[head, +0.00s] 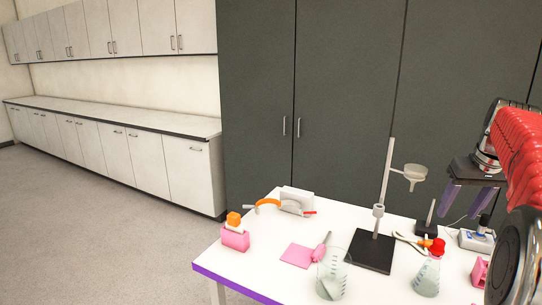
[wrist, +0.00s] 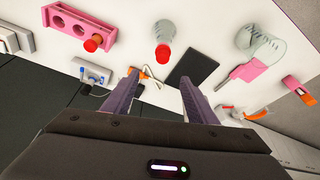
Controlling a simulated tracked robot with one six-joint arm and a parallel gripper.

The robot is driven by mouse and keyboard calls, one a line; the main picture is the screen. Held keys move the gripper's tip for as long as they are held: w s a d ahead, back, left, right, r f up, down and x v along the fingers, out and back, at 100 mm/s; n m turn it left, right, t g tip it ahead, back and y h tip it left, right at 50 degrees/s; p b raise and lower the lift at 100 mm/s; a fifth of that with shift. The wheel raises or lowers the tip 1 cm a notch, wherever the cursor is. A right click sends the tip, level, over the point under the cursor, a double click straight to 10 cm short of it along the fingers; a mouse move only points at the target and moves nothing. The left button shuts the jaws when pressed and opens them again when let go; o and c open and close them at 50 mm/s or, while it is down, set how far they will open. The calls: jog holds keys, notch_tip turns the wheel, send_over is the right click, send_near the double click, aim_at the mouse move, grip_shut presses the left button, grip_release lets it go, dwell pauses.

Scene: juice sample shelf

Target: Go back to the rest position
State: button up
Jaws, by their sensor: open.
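My gripper (head: 470,199) hangs in the right part of the head view, above the back right of the white table (head: 225,262). Its two purple fingers are apart and point down. In the wrist view my gripper (wrist: 160,77) is open, with nothing held between the fingers. Past the fingertips, an orange-handled tool (wrist: 147,74) and the black stand base (wrist: 192,68) lie on the table. My red arm covers the right edge of the head view.
The ring stand (head: 384,190) rises left of my gripper. A red-capped flask (head: 427,276), a beaker (head: 331,272) and a pink box (head: 235,238) stand on the table. A pink rack (wrist: 75,25) shows in the wrist view. Dark cabinets (head: 340,90) stand behind.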

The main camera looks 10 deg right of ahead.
notch_tip(320, 180, down, 5)
jog(key=s+m, duration=0.1)
jog(key=s, duration=0.1)
jog(key=s+a+f+n, duration=0.1)
jog(key=s+a, duration=0.5)
jog(key=a, duration=0.6)
jog(key=s+a+f+n+t, duration=0.1)
jog(key=s+a+f, duration=0.2)
jog(key=a, duration=0.9)
jog(key=s+a+f+n+t, duration=0.1)
jog(key=s+a+f+n, duration=0.1)
jog(key=s+a, duration=0.8)
jog(key=shift+a+f+y, duration=0.4)
jog(key=shift+a+f, duration=0.05)
jog(key=shift+a, duration=1.1)
